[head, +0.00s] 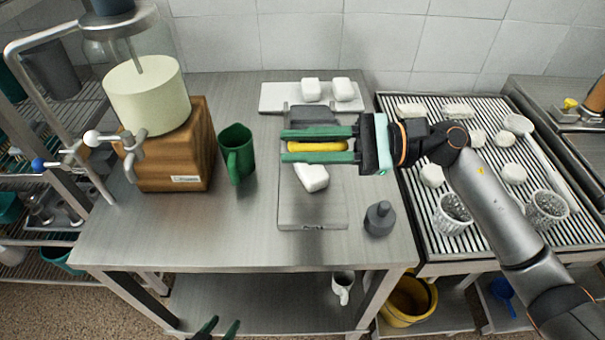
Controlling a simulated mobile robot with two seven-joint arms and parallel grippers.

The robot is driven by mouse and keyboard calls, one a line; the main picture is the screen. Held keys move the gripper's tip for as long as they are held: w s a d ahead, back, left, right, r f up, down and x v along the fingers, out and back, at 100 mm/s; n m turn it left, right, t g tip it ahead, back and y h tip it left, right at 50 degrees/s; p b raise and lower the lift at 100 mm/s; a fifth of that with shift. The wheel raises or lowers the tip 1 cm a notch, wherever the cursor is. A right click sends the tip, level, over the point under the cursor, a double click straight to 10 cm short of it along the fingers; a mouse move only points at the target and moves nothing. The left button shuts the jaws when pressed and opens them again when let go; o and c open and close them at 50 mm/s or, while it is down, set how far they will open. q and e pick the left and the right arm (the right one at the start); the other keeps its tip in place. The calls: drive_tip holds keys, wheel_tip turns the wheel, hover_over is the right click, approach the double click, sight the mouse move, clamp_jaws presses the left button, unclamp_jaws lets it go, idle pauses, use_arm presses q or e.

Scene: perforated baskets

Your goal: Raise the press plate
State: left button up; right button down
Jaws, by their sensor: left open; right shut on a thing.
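My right gripper (318,146) reaches in from the right over the middle of the steel table. Its green fingers are shut on a yellow bar (317,146), which looks like a handle. Beneath it is a flat grey metal device (312,212) with a dark grey part (307,115) at its back. A white block (311,177) lies on the device, partly hidden by the fingers. I cannot tell which part is the press plate, or how the bar joins the device. My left gripper (217,329) is open and empty at the bottom edge, in front of the table.
A wooden block (180,150) carrying a cream cylinder (148,97) and a green jug (237,153) stand left. A white board (272,97) with white blocks lies behind. A grey weight (379,218) stands right of the device. A slatted rack (465,242) holds perforated baskets.

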drive_tip(key=shift+w+r+m+p, duration=0.15)
drive_tip(key=shift+w+r+m, duration=0.3)
drive_tip(key=shift+r, duration=0.3)
drive_tip(key=shift+w+r+m+p, duration=0.1)
drive_tip(key=shift+w+r+m, duration=0.1)
drive_tip(key=shift+w+r, duration=0.4)
drive_tip(key=shift+w+r+m+p, duration=0.15)
drive_tip(key=shift+w+r+m, duration=0.25)
drive_tip(key=shift+r, duration=0.45)
drive_tip(key=c, duration=0.8)
unclamp_jaws()
drive_tip(key=shift+d, duration=0.15)
drive_tip(key=d+b, duration=0.4)
drive_tip(key=d, duration=0.8)
drive_tip(key=shift+d, duration=0.15)
drive_tip(key=shift+f, duration=0.15)
